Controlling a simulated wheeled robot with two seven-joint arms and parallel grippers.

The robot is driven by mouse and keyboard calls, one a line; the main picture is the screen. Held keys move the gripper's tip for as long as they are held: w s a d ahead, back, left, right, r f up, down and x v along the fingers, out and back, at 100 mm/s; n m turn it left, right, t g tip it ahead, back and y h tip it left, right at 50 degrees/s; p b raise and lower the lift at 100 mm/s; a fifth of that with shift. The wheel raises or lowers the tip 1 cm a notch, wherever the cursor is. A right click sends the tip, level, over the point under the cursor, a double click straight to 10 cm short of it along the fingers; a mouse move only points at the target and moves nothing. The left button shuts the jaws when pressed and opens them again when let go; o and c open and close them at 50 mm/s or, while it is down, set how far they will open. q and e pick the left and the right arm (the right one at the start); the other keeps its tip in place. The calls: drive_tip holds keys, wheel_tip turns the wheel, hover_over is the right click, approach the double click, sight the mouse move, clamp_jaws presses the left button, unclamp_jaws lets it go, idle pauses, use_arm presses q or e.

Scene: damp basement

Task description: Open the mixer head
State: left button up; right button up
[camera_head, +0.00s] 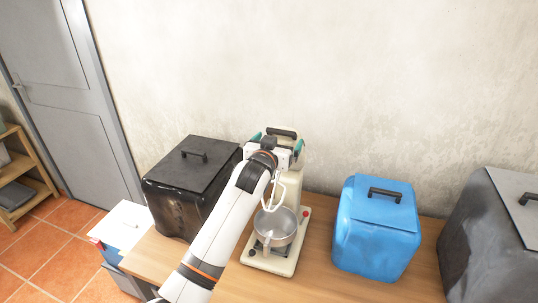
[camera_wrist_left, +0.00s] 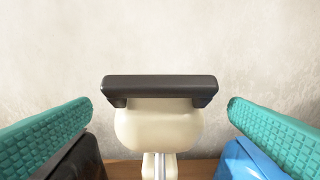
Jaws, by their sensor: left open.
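The cream stand mixer (camera_head: 304,213) stands on the table, with a metal bowl (camera_head: 284,238) on its base and a white whisk (camera_head: 267,206) over the bowl. My left arm hides much of the mixer head; I cannot tell its tilt from the head view. A dark handle (camera_head: 282,131) crosses the head and also shows in the left wrist view (camera_wrist_left: 160,86), above the cream head (camera_wrist_left: 158,130). My left gripper (camera_head: 277,143) is open, its teal fingers (camera_wrist_left: 45,138) on either side of the head, with visible gaps in the wrist view. My right gripper is out of view.
A black lidded box (camera_head: 185,180) stands close left of the mixer. A blue box (camera_head: 375,235) stands to the right, with a grey box (camera_head: 485,245) beyond it. The wall (camera_head: 350,80) is close behind. Bare wooden table (camera_head: 315,280) shows in front.

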use_arm(q)
drive_tip(key=b+v, duration=0.1)
drive_tip(key=v, duration=0.7)
drive_tip(key=shift+s+b, duration=0.35)
